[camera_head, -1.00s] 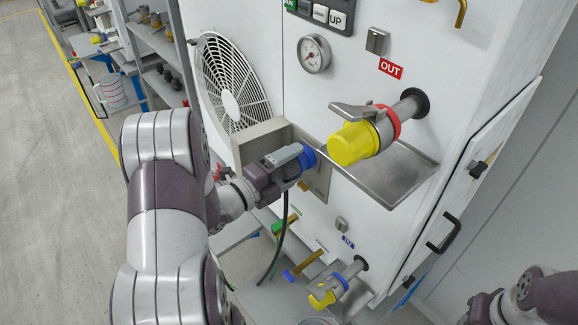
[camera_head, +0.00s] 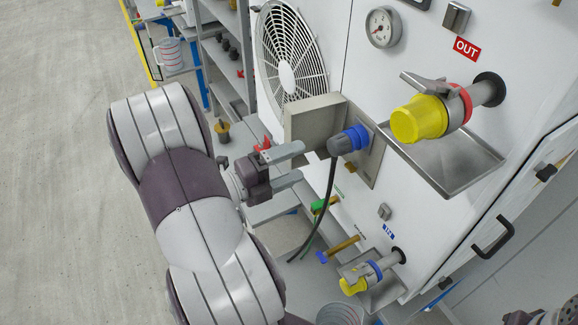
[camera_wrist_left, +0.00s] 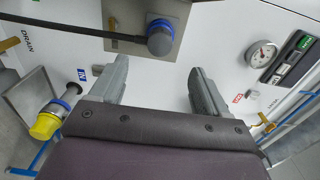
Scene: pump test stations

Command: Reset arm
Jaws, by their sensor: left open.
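My left gripper (camera_head: 298,166) is open and empty, just left of the test station's white panel. Its two grey fingers stand apart, and they also show in the left wrist view (camera_wrist_left: 157,88). A blue and dark grey plug (camera_head: 348,141) sits in a socket on the panel, just beyond and apart from the fingers; it also shows in the left wrist view (camera_wrist_left: 160,37). A dark cable hangs down from the plug.
The OUT coupling with its yellow cap (camera_head: 418,119) juts out over a metal tray (camera_head: 455,165). The lower coupling has a yellow cap (camera_head: 353,286). Open floor (camera_head: 60,150) lies at left.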

